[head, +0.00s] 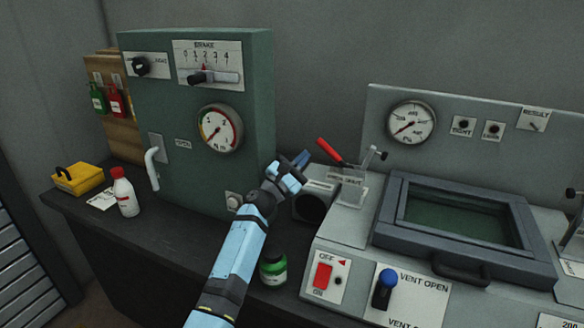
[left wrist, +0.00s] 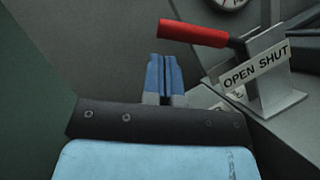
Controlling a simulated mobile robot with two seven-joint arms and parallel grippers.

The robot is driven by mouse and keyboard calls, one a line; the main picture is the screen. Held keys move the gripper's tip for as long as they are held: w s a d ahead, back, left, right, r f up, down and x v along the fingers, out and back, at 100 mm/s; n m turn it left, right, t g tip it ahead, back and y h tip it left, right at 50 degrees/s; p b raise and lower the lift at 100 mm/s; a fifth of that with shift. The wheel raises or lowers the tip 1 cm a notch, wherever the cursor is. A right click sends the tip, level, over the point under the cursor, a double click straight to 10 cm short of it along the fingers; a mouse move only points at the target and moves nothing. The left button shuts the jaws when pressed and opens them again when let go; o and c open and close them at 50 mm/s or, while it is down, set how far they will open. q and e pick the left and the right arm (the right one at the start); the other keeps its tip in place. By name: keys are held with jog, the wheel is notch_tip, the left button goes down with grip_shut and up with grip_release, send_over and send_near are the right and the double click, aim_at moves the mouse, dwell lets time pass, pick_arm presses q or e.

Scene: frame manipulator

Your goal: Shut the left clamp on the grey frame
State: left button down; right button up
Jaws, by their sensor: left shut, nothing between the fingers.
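The grey frame (head: 386,215) is a raised dark rectangular rim around a green pane on the grey machine at the right. The left clamp's red handle (head: 329,149) stands at the frame's far left corner, slanting up and left, away from the frame. In the left wrist view the red handle (left wrist: 193,33) points left from a bracket with an OPEN SHUT plate (left wrist: 254,66). My left gripper (head: 303,159) is shut and empty, just left of and below the handle, apart from it. Its blue fingers (left wrist: 164,75) are together in the left wrist view. My right gripper is not seen.
A dark round opening (head: 310,207) lies beside my left gripper. A green-capped jar (head: 273,268) stands by my forearm. The green cabinet (head: 195,120) rises at the left. A blue vent knob (head: 384,288) and red switch (head: 323,276) sit on the machine's front.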

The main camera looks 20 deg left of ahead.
pick_arm(q)
jog(key=x, duration=0.3)
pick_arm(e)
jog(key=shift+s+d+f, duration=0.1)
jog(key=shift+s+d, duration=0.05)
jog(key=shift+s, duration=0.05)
pick_arm(q)
jog(key=shift+s, duration=0.1)
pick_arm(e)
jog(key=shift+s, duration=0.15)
pick_arm(q)
jog(key=shift+r, duration=0.1)
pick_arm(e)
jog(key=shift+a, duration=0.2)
